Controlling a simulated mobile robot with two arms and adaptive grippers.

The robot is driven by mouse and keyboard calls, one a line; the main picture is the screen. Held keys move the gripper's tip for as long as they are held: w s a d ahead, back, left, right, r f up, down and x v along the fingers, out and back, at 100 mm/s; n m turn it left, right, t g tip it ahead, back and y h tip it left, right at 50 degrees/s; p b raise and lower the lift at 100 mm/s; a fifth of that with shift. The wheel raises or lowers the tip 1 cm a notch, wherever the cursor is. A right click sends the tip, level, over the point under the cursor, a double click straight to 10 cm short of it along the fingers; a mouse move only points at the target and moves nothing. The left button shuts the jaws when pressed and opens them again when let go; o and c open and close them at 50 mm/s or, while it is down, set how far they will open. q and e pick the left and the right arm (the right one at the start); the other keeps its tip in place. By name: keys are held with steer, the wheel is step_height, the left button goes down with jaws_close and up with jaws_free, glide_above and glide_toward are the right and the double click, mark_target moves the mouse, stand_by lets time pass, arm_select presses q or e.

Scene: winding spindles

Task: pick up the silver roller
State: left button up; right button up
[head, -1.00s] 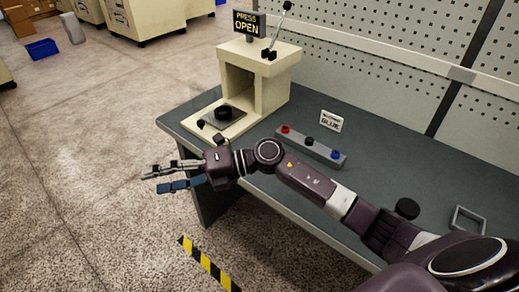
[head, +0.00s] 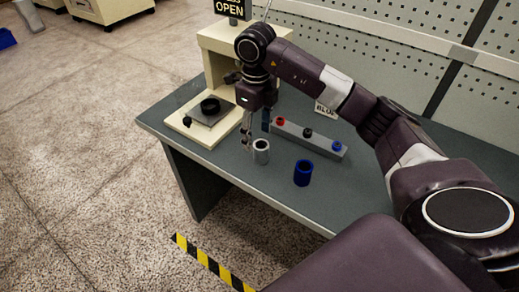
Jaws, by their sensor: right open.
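The silver roller (head: 261,152) is a short grey hollow cylinder standing upright on the dark grey table (head: 215,178). My right gripper (head: 257,138) points down just above and behind it, with its fingers apart and nothing held between them. The fingertips are close to the roller's top; I cannot tell whether they touch it. My left gripper is not in view.
A blue roller (head: 303,173) stands to the right of the silver one. A grey bar with red, black and blue knobs (head: 310,141) lies behind them. A cream press (head: 215,62) with a black part on its base (head: 210,106) stands at the back left.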

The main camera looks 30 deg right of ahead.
mark_target(261, 148)
steer(key=shift+s+d+f, duration=0.1)
steer(key=shift+d+f, duration=0.05)
steer(key=shift+f, duration=0.65)
steer(key=f, duration=0.1)
steer(key=f+p, duration=0.2)
steer(key=f, duration=0.1)
steer(key=shift+s+d, duration=0.2)
steer(key=shift+d, duration=0.15)
steer(key=shift+f, duration=0.3)
steer(key=shift+w, duration=0.1)
steer(key=c, duration=1.4)
steer(key=shift+o, duration=0.2)
steer(key=shift+r, duration=0.1)
